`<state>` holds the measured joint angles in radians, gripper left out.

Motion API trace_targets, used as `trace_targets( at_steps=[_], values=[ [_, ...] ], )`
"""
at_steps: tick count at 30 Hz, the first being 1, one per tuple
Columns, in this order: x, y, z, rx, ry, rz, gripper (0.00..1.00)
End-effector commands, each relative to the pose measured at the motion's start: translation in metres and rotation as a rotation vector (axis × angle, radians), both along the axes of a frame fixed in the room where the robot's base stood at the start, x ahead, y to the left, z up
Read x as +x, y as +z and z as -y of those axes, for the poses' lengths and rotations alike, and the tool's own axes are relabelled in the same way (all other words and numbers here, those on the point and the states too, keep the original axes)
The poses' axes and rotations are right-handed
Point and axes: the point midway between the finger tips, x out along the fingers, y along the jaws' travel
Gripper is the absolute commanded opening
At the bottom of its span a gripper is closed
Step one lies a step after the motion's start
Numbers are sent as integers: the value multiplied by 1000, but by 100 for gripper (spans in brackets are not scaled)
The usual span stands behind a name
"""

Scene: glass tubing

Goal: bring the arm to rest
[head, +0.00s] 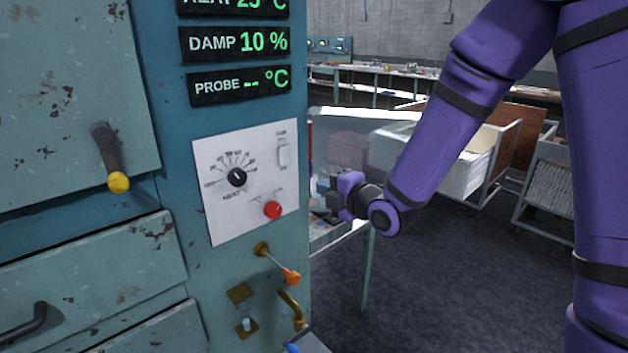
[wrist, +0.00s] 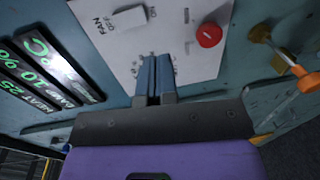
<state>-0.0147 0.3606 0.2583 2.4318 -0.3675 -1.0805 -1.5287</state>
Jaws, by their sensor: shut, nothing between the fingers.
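My gripper (head: 332,195) is at the end of my purple arm, just right of the blue cabinet's edge in the head view. Its fingers are hard to make out there. In the wrist view its two blue-grey fingers (wrist: 156,62) are shut side by side with nothing between them. They point at the white control panel (wrist: 130,30), near the fan switch (wrist: 129,17) and the red button (wrist: 209,35). I cannot tell whether the fingertips touch the panel.
The cabinet's white panel (head: 222,215) carries a black dial (head: 237,177) and red button (head: 272,210). An orange-tipped lever (head: 290,277) and a yellow-knobbed handle (head: 118,182) stick out. Carts (head: 490,160) stand at right. Dark floor (head: 450,290) is clear in front of them.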

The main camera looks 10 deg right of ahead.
Motion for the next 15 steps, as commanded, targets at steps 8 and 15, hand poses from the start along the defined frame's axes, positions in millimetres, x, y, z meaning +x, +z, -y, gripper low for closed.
trace_targets(
  at_steps=[8, 15],
  values=[
    [-13, -2, 8, 0, 1, 0, 0],
    [-12, -2, 8, 0, 1, 0, 0]
  ],
)
